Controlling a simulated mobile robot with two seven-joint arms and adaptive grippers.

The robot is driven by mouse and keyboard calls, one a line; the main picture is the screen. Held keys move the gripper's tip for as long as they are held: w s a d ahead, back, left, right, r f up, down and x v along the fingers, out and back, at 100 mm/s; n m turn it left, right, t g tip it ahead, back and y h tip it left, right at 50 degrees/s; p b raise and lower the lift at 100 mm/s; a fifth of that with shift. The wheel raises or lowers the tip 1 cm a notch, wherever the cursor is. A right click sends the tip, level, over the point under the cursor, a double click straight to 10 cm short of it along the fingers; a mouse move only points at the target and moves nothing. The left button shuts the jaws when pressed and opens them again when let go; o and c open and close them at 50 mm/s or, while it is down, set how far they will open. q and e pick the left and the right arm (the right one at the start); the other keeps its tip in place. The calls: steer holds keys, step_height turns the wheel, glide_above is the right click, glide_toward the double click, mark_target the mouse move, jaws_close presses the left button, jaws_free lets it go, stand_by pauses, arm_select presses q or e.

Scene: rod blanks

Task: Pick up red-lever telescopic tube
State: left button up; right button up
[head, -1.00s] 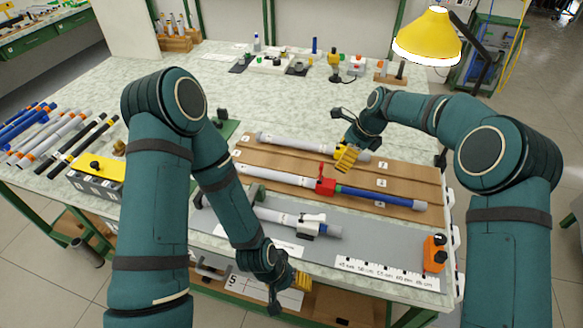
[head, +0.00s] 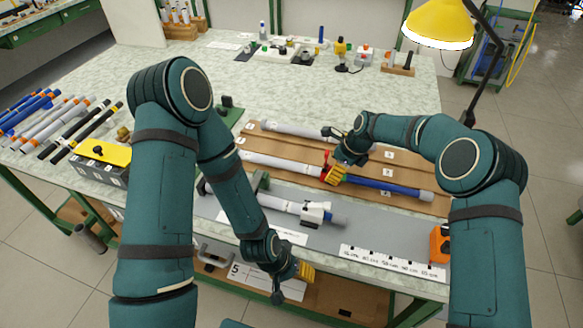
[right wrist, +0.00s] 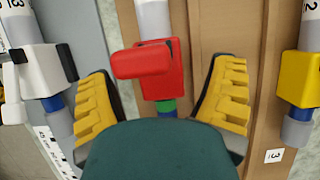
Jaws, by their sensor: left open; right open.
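The red-lever tube (head: 280,166) lies on a brown grooved board, with a white-grey section on the left, a red lever clamp and a blue section (head: 385,187) on the right. My right gripper (head: 330,158) is over its red clamp and partly covers it in the head view. In the right wrist view the red clamp (right wrist: 158,75) sits between my two yellow-padded fingers, which are open with gaps on both sides; I cannot tell their height over the tube. My left gripper (head: 293,286) is open and empty in front of the table's front edge.
A grey tube (head: 285,129) lies behind; its yellow clamp (right wrist: 300,78) shows right in the wrist view. A tube with a white clamp (head: 316,211) lies in front.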

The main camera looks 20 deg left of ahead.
steer(key=shift+x, duration=1.25)
steer(key=shift+r, duration=0.1)
steer(key=shift+c, duration=0.3)
steer(key=c, duration=1.3)
steer(key=shift+c, duration=0.2)
step_height(320, 180, up, 18)
steer(key=p, duration=0.3)
